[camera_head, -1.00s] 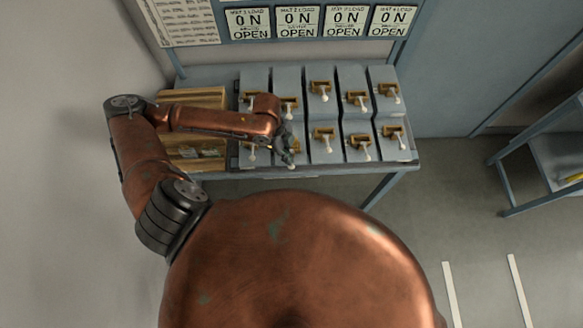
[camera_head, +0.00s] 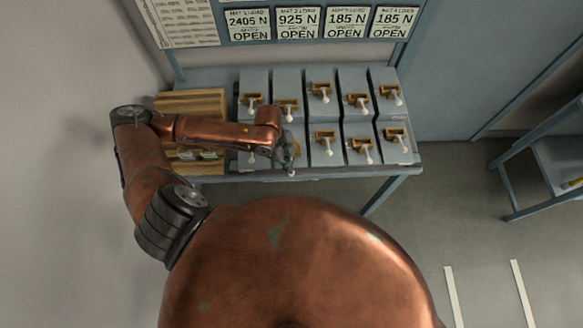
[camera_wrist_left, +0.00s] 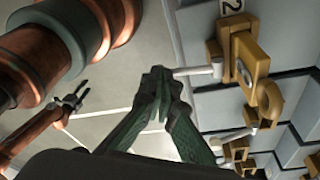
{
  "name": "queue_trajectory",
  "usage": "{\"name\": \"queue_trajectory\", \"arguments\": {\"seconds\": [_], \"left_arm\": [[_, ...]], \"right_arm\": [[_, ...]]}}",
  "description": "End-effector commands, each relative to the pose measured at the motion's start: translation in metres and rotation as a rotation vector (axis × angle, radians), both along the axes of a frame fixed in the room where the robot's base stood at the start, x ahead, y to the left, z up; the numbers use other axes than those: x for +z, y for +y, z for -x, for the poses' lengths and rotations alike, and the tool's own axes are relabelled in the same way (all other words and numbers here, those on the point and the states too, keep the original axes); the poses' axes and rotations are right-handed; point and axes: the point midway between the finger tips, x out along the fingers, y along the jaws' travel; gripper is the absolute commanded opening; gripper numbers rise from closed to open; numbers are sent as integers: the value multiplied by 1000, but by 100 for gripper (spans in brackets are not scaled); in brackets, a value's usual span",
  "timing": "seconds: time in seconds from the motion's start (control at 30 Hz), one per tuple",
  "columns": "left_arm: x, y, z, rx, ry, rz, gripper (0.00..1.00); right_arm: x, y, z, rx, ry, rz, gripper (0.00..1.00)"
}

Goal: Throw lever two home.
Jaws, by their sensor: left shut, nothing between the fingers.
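The lever at the plate marked 2 shows in the left wrist view as a white rod (camera_wrist_left: 200,71) on a brass bracket (camera_wrist_left: 245,58). In the head view, my left gripper (camera_head: 289,168) is at the second box of the front row. It and my arm hide most of that lever; its pale tip (camera_head: 291,173) shows below the fingers. My right gripper (camera_wrist_left: 71,98) appears small in the left wrist view, its fingers apart.
Neighbouring levers stand close by, such as the front middle one (camera_head: 325,139) and the rear second one (camera_head: 287,108). Display plates reading OPEN (camera_head: 297,22) hang behind. The table's front edge (camera_head: 340,174) borders free floor.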

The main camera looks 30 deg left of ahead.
Motion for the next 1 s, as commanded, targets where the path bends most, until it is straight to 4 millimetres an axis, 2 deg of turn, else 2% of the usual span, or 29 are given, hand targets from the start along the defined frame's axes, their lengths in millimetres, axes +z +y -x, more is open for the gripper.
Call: {"name": "queue_trajectory", "arguments": {"seconds": [0.23, 0.5, 0.83, 1.0], "left_arm": [[2, 2, 0, 1, 0, -1, 0], [15, 29, 1, 3, 2, -2, 0], [11, 30, 0, 0, 1, 0, 0], [27, 35, -1, 1, -3, -2, 0]], "right_arm": [[3, 0, 0, 0, 0, 0, 40], [34, 0, -2, 0, -2, 0, 40], [31, -1, -2, 2, -3, 1, 40], [31, -1, -2, 1, -2, 1, 40]]}}
